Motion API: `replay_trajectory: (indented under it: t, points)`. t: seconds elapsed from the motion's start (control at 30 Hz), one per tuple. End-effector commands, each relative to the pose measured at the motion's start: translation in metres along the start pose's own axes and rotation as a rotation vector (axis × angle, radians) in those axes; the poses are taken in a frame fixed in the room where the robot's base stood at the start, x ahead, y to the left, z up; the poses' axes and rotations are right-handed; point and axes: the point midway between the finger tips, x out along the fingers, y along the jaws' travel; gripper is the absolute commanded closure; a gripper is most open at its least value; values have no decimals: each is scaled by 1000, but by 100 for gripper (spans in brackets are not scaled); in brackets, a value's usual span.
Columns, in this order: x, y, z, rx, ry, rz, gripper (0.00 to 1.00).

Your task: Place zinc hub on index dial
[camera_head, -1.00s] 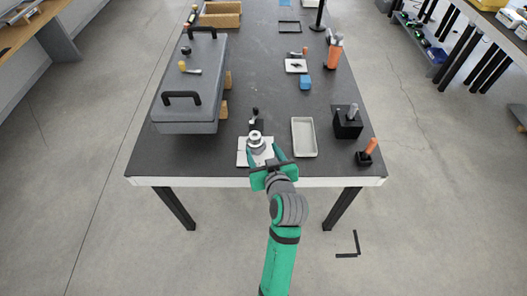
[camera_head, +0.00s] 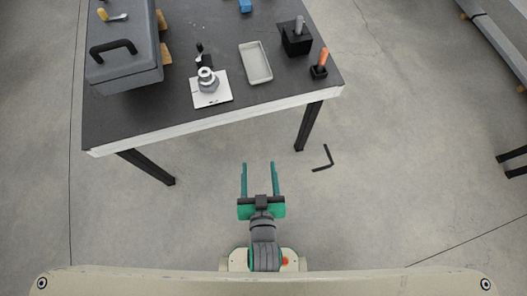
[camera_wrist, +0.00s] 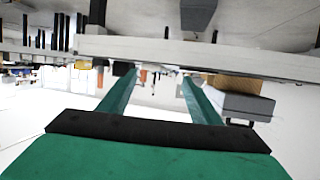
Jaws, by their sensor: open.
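A silver metal hub (camera_head: 207,80) stands on a white square plate (camera_head: 222,96) near the front edge of the dark table. I take it for the zinc hub. A small black fixture (camera_head: 203,59) stands just behind it. Which part is the index dial I cannot tell; it may be hidden under the hub. My gripper (camera_head: 259,165) is open and empty, its two green fingers apart, over the floor in front of the table and well away from the hub. In the wrist view the open fingers (camera_wrist: 158,80) show with nothing between them.
A grey toolbox (camera_head: 125,72) stands at the table's left. A pale tray (camera_head: 269,76) lies right of the plate. Black holders with a grey handle (camera_head: 299,27) and an orange handle (camera_head: 322,58) stand at the right. The floor before the table is clear except for a black angle mark (camera_head: 325,160).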

Motion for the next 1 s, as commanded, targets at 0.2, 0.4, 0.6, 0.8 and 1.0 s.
replay_trajectory:
  t: [0.2, 0.4, 0.6, 0.8, 1.0]
  points:
    - [-72, 8, 8, -1, 29, 50, 42]
    - [-119, 7, 0, -4, 62, 67, 42]
    - [-136, 5, -5, -6, 77, 69, 42]
    - [-137, 5, -5, -6, 79, 68, 42]
    - [-137, 5, -5, -6, 79, 68, 42]
